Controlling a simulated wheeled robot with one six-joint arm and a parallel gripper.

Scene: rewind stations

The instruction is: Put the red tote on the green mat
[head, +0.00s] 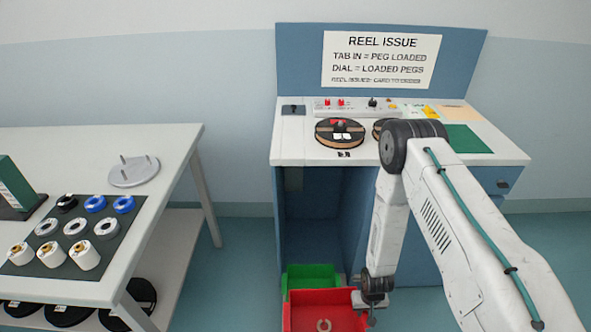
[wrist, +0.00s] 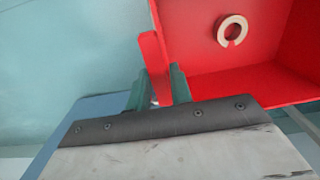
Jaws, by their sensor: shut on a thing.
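The red tote (head: 334,296) is low in front of the blue cabinet, at the bottom edge of the head view. A ring-shaped tan piece lies inside it. My gripper (wrist: 157,88) has its green fingers shut on the tote's red wall or tab, at the tote's left side in the wrist view; the tote (wrist: 255,84) fills the upper right there. I cannot tell whether the tote rests on the floor or hangs. The green mat (head: 466,139) lies bare on the right of the white counter. In the head view the fingertips are hidden.
A green tote (head: 312,272) is just behind the red one, by the cabinet opening. Reels (head: 340,132) and small parts occupy the counter's left and middle. A white table (head: 170,150) with spools on a dark mat stands at left, with a floor gap between.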

